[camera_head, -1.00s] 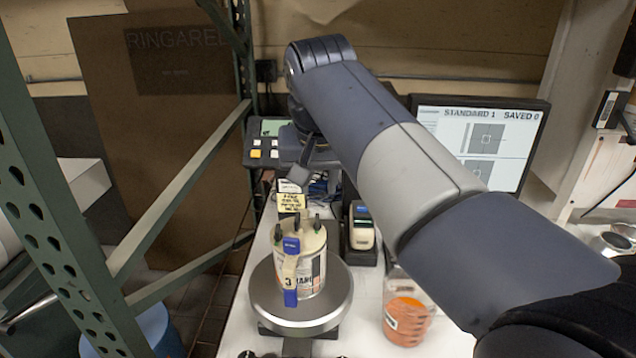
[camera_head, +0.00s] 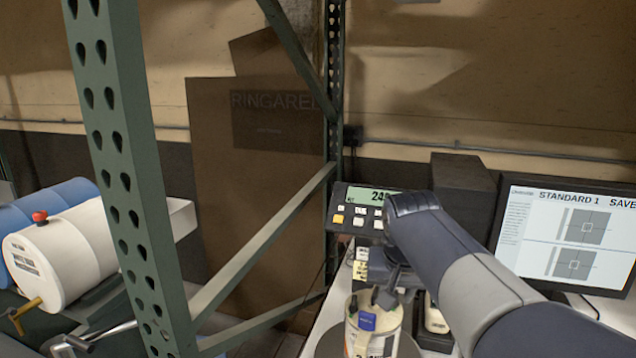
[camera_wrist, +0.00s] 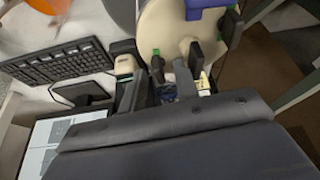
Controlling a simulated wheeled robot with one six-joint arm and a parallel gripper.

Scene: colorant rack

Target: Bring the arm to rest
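My arm reaches in from the lower right of the head view. My gripper (camera_head: 385,296) hangs just above and behind the lid of a labelled can (camera_head: 374,338), partly hidden by my wrist. The can has a cream lid and a blue clip, and the bottom edge of the head view cuts it off. In the wrist view, the round cream lid (camera_wrist: 172,30) lies close to the grey finger parts (camera_wrist: 185,82). I cannot tell whether they touch it or how far apart the fingers are.
A scale display (camera_head: 362,206) and a monitor (camera_head: 570,235) stand at the back of the bench. Green rack posts (camera_head: 130,160) rise at the left. A white drum (camera_head: 65,255) lies beyond them. A keyboard (camera_wrist: 60,62) shows in the wrist view.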

